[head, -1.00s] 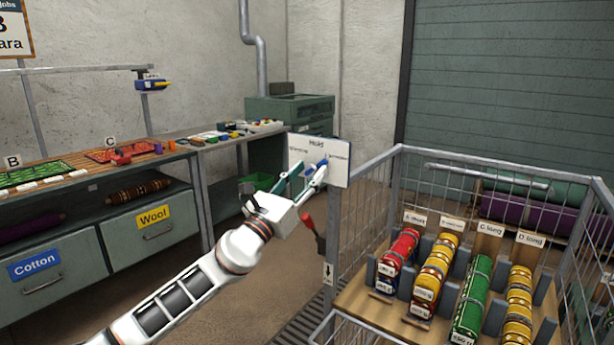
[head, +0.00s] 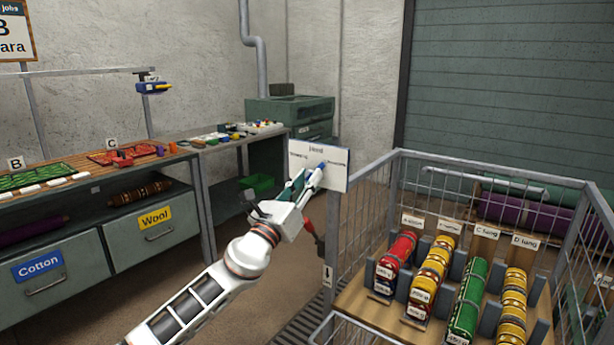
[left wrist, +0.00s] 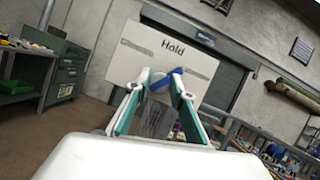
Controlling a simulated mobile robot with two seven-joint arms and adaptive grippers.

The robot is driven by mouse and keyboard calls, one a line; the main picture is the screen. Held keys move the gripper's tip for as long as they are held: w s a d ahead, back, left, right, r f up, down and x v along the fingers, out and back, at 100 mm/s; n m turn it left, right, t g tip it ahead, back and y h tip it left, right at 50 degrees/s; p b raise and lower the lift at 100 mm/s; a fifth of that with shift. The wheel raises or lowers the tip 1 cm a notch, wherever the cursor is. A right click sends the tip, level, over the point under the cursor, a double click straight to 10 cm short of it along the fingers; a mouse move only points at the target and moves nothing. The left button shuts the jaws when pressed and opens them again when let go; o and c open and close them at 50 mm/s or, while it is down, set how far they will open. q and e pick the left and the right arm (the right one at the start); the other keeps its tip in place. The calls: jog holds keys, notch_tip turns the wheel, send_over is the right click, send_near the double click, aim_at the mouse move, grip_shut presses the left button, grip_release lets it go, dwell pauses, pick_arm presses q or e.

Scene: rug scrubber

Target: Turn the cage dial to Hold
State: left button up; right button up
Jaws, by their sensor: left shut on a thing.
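The cage dial (head: 322,166) is a small blue knob on a white panel (head: 337,178) at the cage's near left corner. "Hold" is printed at the panel's top middle, with smaller labels to the left and right. In the left wrist view the blue dial (left wrist: 168,76) sits below the word "Hold", its bar slanting up to the right, partly hidden by fingers. My left gripper (head: 316,176) is shut on the dial; its fingertips (left wrist: 164,78) are on either side of it in the wrist view. My right gripper is not in view.
The wire cage (head: 393,152) stands at right, with several coloured rollers in labelled slots. A red-handled lever (head: 308,225) hangs just below my left gripper, partly hidden. A workbench (head: 203,146) runs along the left wall. Open floor lies between bench and cage.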

pick_arm(q)
jog(key=shift+s+r+n+y+p, duration=0.1)
jog(key=shift+r+n+y+p, duration=0.3)
jog(key=shift+n, duration=0.3)
jog(key=n+y+p, duration=0.2)
jog(key=n, duration=0.1)
jog(key=shift+n+t, duration=0.3)
jog(key=shift+t, duration=0.1)
jog(key=shift+f+n+y+p, duration=0.1)
jog(key=shift+n+y+p, duration=0.3)
jog(key=shift+n+p, duration=0.65)
jog(key=shift+f+n+y+p, duration=0.1)
jog(key=shift+n+y+p, duration=0.35)
jog(key=shift+n, duration=0.3)
jog(key=shift+f+n+y+p, duration=0.15)
jog(key=shift+n+y+p, duration=0.2)
jog(key=shift+n+p, duration=0.4)
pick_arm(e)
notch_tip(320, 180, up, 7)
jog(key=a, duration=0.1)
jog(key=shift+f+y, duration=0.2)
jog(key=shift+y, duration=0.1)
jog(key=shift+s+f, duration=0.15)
pick_arm(q)
jog(key=o, duration=1.1)
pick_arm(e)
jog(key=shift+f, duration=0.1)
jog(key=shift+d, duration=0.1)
